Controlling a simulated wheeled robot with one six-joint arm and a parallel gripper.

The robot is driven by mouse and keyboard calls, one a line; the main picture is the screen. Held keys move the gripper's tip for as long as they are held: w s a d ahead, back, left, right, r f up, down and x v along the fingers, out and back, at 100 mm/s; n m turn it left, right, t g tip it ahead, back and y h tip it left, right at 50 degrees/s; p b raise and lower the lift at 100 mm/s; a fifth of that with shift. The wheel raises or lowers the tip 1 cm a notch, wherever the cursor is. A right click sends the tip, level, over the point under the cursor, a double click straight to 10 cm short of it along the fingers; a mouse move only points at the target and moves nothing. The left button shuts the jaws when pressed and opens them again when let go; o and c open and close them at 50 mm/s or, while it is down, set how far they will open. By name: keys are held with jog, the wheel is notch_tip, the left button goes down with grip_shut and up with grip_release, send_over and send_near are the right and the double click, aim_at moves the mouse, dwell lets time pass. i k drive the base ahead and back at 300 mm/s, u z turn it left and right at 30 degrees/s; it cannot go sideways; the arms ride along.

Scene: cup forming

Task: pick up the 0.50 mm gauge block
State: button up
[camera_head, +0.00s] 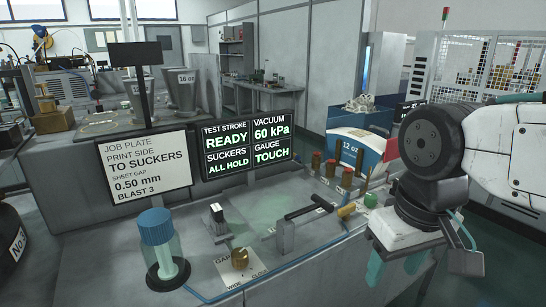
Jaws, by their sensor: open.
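Several small upright brown pieces (331,168) stand in a row on the right part of the grey bench. Small white labels lie by them, too small to read. They may be the gauge blocks, but I cannot tell which is 0.50 mm. My gripper (396,270) is at the lower right, pointing down, with two teal fingers apart and nothing seen between them. It is to the right of and nearer than the row, clear of it. The job plate (147,168) reads sheet gap 0.50 mm. The screen (247,142) reads gauge TOUCH.
A blue hose runs along the front.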

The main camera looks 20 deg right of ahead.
aim_at(216, 210)
jog(key=k, duration=0.5)
jog(key=z, duration=0.75)
jog(key=i, duration=1.25)
jog(key=u, duration=0.85)
